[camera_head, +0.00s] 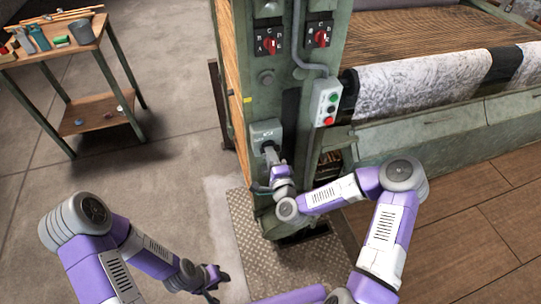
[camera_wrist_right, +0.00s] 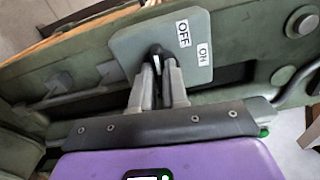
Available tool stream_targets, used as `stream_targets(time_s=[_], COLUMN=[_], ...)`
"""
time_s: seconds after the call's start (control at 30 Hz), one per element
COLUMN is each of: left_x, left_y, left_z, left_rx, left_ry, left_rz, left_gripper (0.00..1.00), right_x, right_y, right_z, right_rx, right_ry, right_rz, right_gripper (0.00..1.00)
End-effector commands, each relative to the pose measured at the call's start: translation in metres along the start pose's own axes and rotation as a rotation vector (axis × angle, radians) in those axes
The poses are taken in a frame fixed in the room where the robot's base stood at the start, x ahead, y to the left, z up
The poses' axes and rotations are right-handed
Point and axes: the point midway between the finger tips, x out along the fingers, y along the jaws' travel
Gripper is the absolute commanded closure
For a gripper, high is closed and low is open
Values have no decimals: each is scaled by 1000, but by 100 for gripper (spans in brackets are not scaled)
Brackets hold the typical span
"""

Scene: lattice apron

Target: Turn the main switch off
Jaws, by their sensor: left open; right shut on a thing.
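The main switch (camera_head: 265,132) is a grey-green box on the front of the machine's green post. In the right wrist view its plate (camera_wrist_right: 130,45) carries white OFF and ON labels, and a black knob (camera_wrist_right: 155,50) stands beside the OFF label. My right gripper (camera_head: 271,155) is at the switch; in the wrist view its two fingers (camera_wrist_right: 158,70) are shut on the knob. The fingers partly hide the knob, and I cannot tell which label it points to. My left gripper (camera_head: 214,284) is open and empty, low over the floor, away from the machine.
Two red rotary selectors (camera_head: 269,45) (camera_head: 322,38) sit higher on the post. A grey push-button box (camera_head: 325,102) hangs by its cable to the right. A patterned roll (camera_head: 420,85) lies in the machine. A wooden workbench (camera_head: 60,50) stands far left; the floor between is clear.

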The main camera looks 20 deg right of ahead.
Motion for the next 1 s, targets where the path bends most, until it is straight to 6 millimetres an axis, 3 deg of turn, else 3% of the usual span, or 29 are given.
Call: stream_targets(time_s=[0.3, 0.8, 0.83, 0.97, 1.0], left_x=[1, 1, 1, 1, 1], left_y=[0, 0, 0, 0, 0], left_z=[0, 0, 0, 0, 0], left_rx=[0, 0, 0, 0, 0], left_ry=[0, 0, 0, 0, 0], left_rz=[0, 0, 0, 0, 0], left_gripper=[57, 57, 57, 57, 57], right_x=[0, 0, 0, 0, 0], right_y=[0, 1, 1, 1, 1], right_z=[-1, -1, -1, -1, -1], right_rx=[-100, -116, -116, -115, -114], right_ry=[3, 3, 3, 2, 2], right_rz=[-1, -1, -1, -1, -1], right_gripper=[100, 100, 81, 61, 61])
